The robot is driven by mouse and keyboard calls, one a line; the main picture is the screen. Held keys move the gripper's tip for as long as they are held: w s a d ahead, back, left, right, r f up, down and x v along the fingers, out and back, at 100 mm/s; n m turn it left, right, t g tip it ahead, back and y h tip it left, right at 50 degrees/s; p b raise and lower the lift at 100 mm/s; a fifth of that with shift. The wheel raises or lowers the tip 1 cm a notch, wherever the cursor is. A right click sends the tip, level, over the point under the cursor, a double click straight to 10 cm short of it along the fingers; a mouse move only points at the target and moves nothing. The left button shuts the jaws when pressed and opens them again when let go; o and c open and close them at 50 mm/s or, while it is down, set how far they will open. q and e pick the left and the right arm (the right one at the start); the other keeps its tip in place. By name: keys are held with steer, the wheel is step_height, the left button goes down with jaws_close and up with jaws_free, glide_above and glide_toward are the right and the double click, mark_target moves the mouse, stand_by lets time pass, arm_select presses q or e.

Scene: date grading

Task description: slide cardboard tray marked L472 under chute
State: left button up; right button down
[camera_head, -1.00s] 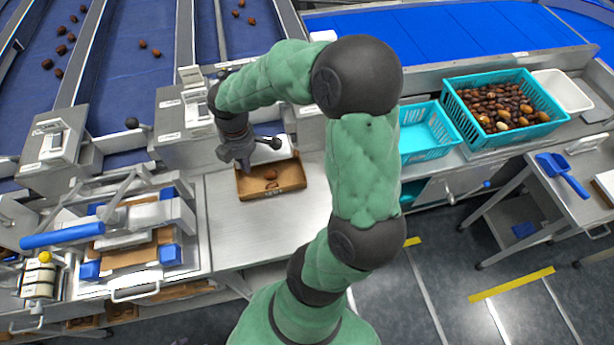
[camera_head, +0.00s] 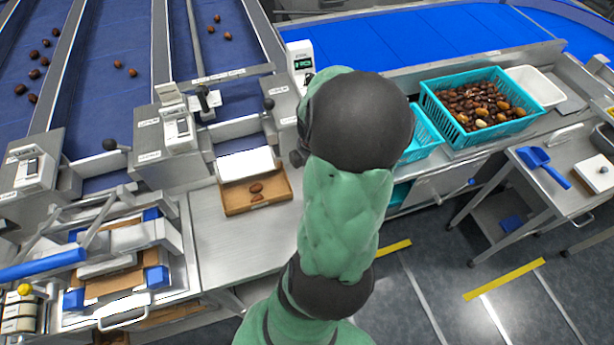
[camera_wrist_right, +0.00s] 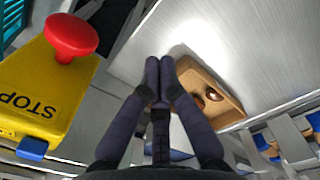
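The cardboard tray (camera_head: 262,205) is a brown open box with two dates (camera_head: 257,188) in it. It stands on the steel counter in the head view, its back edge against the bright lip of the chute (camera_head: 247,164). I cannot tell how far it reaches under the lip, and no L472 mark is readable. In the right wrist view the tray (camera_wrist_right: 229,119) lies just beyond my right fingers. My right gripper (camera_wrist_right: 160,62) has its fingertips together, with nothing seen between them. My arm hides that gripper in the head view. My left gripper is out of view.
A yellow box with a red stop button (camera_wrist_right: 71,36) is close at the left of the wrist view. A press with a blue handle (camera_head: 40,264) stands left of the tray. The counter (camera_head: 235,250) in front is clear. A teal crate of dates (camera_head: 478,108) stands right.

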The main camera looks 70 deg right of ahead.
mark_target(291, 189)
step_height(291, 189, down, 8)
steer(key=b, duration=0.2)
steer(key=shift+f+b, duration=0.15)
steer(key=shift+b, duration=0.2)
steer(key=w, duration=0.1)
steer(key=w+a, duration=0.1)
steer(key=shift+w+f+b, duration=0.1)
steer(key=shift+w+b, duration=0.2)
steer(key=shift+b, duration=0.05)
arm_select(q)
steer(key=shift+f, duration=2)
arm_select(e)
steer(key=shift+w+a, duration=0.3)
steer(key=shift+w, duration=0.25)
steer(key=shift+w+a+r, duration=0.2)
steer(key=shift+w, duration=0.25)
steer(key=shift+w+a+p, duration=0.15)
steer(key=shift+w+p, duration=0.2)
steer(key=shift+w, duration=0.1)
steer(key=shift+w+a+f, duration=0.1)
steer(key=shift+w, duration=0.1)
steer(key=shift+s, duration=0.25)
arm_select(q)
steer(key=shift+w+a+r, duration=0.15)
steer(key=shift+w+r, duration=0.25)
